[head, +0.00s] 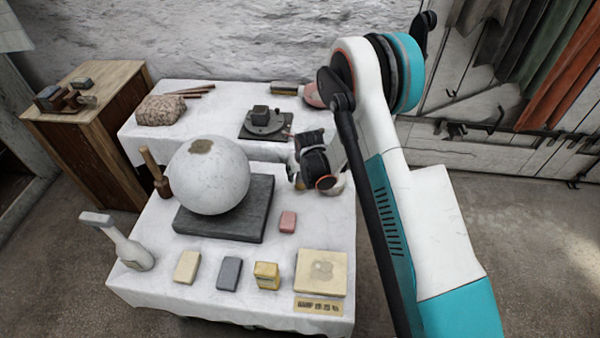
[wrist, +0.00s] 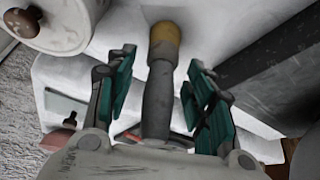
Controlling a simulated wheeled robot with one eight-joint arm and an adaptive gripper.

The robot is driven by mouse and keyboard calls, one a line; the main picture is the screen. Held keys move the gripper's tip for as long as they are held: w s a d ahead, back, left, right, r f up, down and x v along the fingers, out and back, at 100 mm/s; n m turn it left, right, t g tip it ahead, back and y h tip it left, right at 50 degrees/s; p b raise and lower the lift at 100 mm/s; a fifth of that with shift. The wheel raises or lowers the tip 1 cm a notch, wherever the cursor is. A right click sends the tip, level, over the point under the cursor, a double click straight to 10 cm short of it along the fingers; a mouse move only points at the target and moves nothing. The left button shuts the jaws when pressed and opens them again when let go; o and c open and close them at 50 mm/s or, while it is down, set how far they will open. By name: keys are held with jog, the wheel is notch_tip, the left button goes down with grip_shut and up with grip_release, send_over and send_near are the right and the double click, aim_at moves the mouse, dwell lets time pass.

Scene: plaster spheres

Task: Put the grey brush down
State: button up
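In the wrist view, the grey brush (wrist: 157,98) has a grey handle and a yellow end pointing away from me. It lies between the two teal-padded fingers of my gripper (wrist: 160,62). A gap shows between the brush and each pad, so the fingers look open around it. Pale cloth shows beyond its yellow end; I cannot tell whether the brush touches it. In the head view, my gripper (head: 312,163) is at the right rear of the white-clothed front table (head: 150,285). The brush cannot be made out there.
A plaster sphere (head: 210,178) rests on a dark slab (head: 222,224) left of my gripper. A pink block (head: 288,222), a yellow box (head: 266,276) and a cream board (head: 321,270) stand nearer the front. A rear table holds a dark turntable (head: 263,123).

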jog(key=s+d+r+p, duration=0.1)
jog(key=s+d+r, duration=0.3)
jog(key=r, duration=0.8)
jog(key=s+d+r+m+t+p, duration=0.15)
jog(key=s+r, duration=0.45)
jog(key=r, duration=0.6)
jog(key=s+d+r+p, duration=0.25)
jog(key=s+r, duration=0.25)
jog(key=r, duration=0.7)
jog(key=s+d+r, duration=0.3)
jog(key=s, duration=0.7)
jog(key=s+d+r+t, duration=0.1)
jog(key=s+d+r, duration=0.2)
jog(key=s, duration=0.8)
jog(key=shift+d+r+m+h+b, duration=0.2)
jog(key=shift+d+m+h+b, duration=0.15)
jog(key=shift+m+h+b, duration=0.1)
